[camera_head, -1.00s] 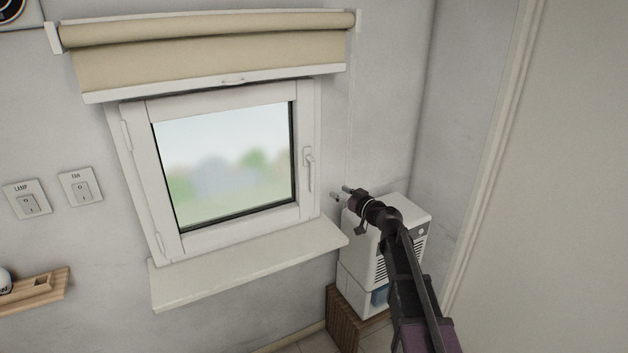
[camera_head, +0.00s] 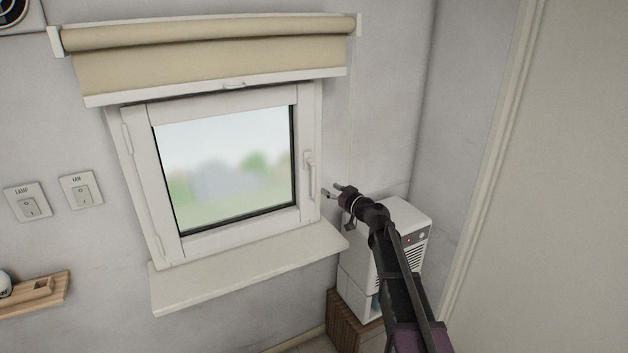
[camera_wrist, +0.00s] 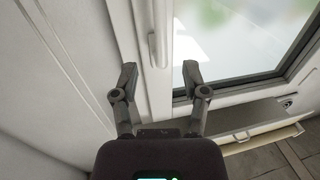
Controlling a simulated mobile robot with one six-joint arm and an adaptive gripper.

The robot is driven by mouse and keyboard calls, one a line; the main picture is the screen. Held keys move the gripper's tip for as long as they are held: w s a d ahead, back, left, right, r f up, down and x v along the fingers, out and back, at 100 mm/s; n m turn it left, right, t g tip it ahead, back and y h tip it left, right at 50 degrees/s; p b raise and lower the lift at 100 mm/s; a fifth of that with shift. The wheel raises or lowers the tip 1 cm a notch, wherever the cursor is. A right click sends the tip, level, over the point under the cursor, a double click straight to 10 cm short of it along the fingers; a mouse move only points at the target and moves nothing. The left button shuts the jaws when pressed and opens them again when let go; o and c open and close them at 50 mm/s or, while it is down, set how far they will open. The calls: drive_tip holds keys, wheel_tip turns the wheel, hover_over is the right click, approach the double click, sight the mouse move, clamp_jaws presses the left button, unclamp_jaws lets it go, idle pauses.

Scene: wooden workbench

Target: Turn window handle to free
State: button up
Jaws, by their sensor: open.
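The window (camera_head: 225,168) is shut in its white frame. Its white handle (camera_head: 309,175) is on the right side of the sash, with the grip hanging down from its base. My gripper (camera_head: 333,191) is just right of the handle in the head view, open and apart from it. In the wrist view the handle grip (camera_wrist: 158,42) shows at the top, ahead of and between the two fingers of my gripper (camera_wrist: 158,76). Nothing is between the fingertips. The handle's base is out of the wrist view.
A white appliance (camera_head: 412,222) stands on a wooden block behind my arm. The window sill (camera_head: 240,264) juts out below. A beige blind (camera_head: 205,65) is rolled up above. Lamp (camera_head: 28,202) and fan (camera_head: 81,190) switches and a wooden shelf (camera_head: 50,292) are at left.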

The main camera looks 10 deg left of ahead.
sight(313, 179)
drive_tip(key=x, duration=0.9)
drive_tip(key=shift+w+a, duration=0.1)
drive_tip(key=shift+a, duration=0.05)
clamp_jaws()
